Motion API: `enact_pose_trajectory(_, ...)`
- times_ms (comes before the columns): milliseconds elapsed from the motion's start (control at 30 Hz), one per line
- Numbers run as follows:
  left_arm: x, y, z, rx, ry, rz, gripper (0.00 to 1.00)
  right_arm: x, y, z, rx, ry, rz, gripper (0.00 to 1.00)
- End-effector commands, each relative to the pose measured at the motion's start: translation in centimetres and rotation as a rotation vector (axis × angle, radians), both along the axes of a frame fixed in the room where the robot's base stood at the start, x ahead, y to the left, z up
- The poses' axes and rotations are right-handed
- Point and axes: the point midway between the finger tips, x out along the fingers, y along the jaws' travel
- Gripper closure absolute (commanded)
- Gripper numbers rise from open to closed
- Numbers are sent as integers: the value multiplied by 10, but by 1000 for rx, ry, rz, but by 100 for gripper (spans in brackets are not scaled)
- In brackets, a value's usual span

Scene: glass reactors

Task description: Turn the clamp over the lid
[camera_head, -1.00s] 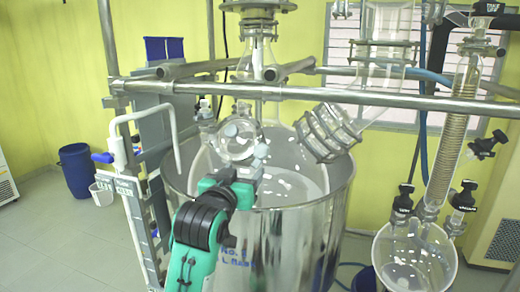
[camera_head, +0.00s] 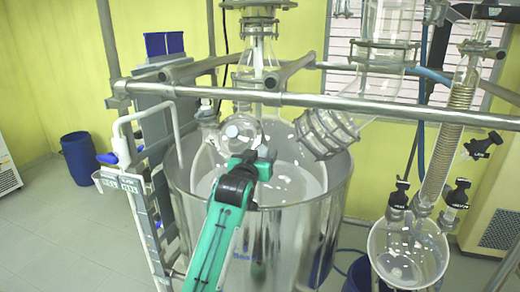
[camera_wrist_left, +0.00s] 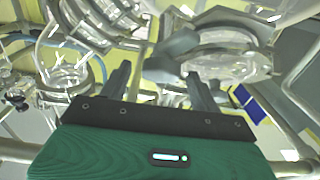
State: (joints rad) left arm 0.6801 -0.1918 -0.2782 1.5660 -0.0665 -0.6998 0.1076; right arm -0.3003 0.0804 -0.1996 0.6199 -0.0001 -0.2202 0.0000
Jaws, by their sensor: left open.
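The round glass lid (camera_head: 240,132) with a pale knob sits on a port of the glass vessel, above the steel pot. It shows as a glass disc in the left wrist view (camera_wrist_left: 225,68). A grey clamp piece (camera_wrist_left: 172,56) lies across the lid's near edge in the wrist view. My left gripper (camera_head: 262,152) reaches up from below, just in front of the lid's lower right side. Its two dark fingers (camera_wrist_left: 160,82) are apart, with the clamp piece beyond and between their tips. I cannot tell whether they touch it. My right gripper is not in view.
A steel rail (camera_head: 330,102) crosses above and in front of the lid. The steel pot (camera_head: 305,235) stands below.

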Motion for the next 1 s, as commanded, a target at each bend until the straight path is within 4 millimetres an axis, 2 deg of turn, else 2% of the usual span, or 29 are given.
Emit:
enact_pose_trajectory(400,5,-1,0,0,0,0,39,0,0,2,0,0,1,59)
enact_pose_trajectory(600,5,-1,0,0,0,0,78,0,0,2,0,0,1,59)
enact_pose_trajectory(633,5,-1,0,0,0,0,82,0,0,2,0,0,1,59)
enact_pose_trajectory(1000,5,0,0,45,-16,-36,82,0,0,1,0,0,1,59)
